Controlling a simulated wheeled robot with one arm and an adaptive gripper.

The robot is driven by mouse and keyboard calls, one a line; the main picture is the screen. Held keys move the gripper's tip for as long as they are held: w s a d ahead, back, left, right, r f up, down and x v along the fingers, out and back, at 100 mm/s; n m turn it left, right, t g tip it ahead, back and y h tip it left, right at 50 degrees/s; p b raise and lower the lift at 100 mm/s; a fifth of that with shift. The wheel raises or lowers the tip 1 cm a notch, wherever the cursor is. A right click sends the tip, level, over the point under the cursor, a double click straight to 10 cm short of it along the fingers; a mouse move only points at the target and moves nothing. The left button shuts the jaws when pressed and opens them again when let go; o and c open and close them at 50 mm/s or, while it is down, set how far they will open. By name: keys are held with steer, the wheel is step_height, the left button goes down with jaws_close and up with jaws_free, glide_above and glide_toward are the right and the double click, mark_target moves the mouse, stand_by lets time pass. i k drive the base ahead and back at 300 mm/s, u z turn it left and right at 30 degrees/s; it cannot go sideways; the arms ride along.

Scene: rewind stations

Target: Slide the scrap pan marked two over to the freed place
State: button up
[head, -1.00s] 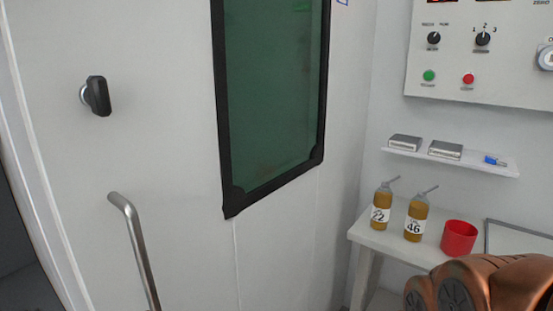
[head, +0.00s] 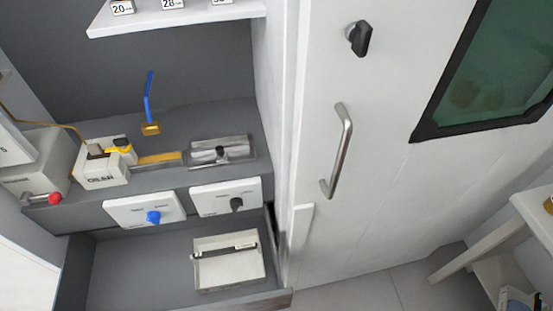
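No pan with a readable two shows in the head view. A pale open tray (head: 228,272) with a dark bar and a small label across its upper part lies in the right part of an open grey drawer (head: 135,275); the label is too small to read. The left part of that drawer is bare. At the bottom right corner, a container (head: 517,299) is partly cut off under a white table, and no mark on it can be read. My gripper is not in view.
A closed white door with a metal handle (head: 338,150) and a dark knob (head: 360,38) stands right of the drawer. A white table (head: 537,212) stands at the right edge.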

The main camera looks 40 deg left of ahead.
mark_target(232, 260)
steer(key=u, duration=2.85)
steer(key=k, duration=0.35)
steer(key=u, duration=1)
steer(key=k, duration=1)
steer(key=u, duration=0.9)
steer(key=i, duration=1.05)
steer(key=z, duration=0.65)
steer(key=i, duration=0.85)
steer(key=z, duration=1.2)
steer(key=i, duration=0.3)
steer(key=z, duration=0.35)
